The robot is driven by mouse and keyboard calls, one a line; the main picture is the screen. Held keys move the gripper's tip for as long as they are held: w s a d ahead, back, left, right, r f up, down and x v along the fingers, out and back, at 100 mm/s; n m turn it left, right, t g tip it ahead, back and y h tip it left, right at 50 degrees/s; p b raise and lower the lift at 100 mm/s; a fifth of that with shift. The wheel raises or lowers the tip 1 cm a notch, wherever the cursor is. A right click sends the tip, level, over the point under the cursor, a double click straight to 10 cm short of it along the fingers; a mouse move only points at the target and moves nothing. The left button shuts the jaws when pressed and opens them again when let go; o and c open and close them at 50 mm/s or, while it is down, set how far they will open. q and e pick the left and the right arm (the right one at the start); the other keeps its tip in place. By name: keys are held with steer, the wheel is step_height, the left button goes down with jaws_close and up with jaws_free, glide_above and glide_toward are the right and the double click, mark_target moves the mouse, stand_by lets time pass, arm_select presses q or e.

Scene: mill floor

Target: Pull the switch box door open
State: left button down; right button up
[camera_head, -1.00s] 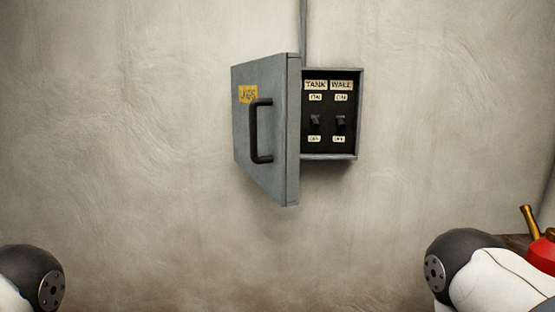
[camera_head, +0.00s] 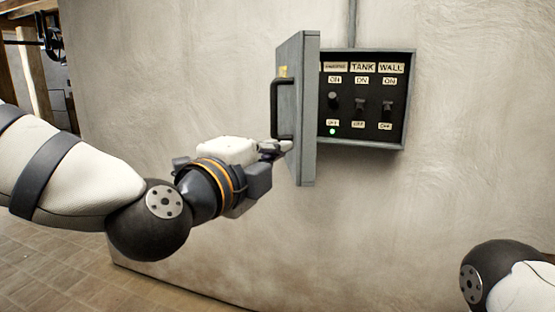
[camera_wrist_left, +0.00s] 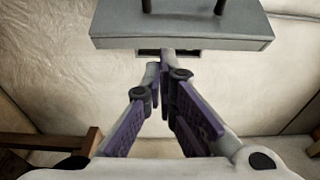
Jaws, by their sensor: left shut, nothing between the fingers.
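The grey switch box (camera_head: 408,100) hangs on the wall with its door (camera_head: 310,110) swung out to the left, partly open. The door has a dark bar handle (camera_head: 275,108) on its outer face. Inside, three switches show under labels, two reading TANK and WALL; a green light glows below the leftmost switch. My left gripper (camera_head: 286,147) is shut and empty, its tips by the lower end of the handle; I cannot tell if they touch the door. In the left wrist view the shut fingers (camera_wrist_left: 160,58) point toward the door's lower edge (camera_wrist_left: 190,42). My right gripper is out of view.
A conduit (camera_head: 352,22) runs up the wall from the box. The wall (camera_head: 480,150) right of the box is bare. Dark equipment and wooden posts (camera_head: 30,50) stand at the far left, above a tiled floor (camera_head: 60,270).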

mark_target(303, 137)
arm_select(q)
steer(key=x, duration=0.3)
steer(key=b+x, duration=0.1)
steer(key=x, duration=0.5)
steer(key=shift+w+f+b, duration=0.3)
steer(key=shift+w+b, duration=0.1)
steer(key=shift+w, duration=0.05)
steer(key=a, duration=0.3)
steer(key=shift+w+a+r, duration=0.3)
steer(key=shift+a+r, duration=0.05)
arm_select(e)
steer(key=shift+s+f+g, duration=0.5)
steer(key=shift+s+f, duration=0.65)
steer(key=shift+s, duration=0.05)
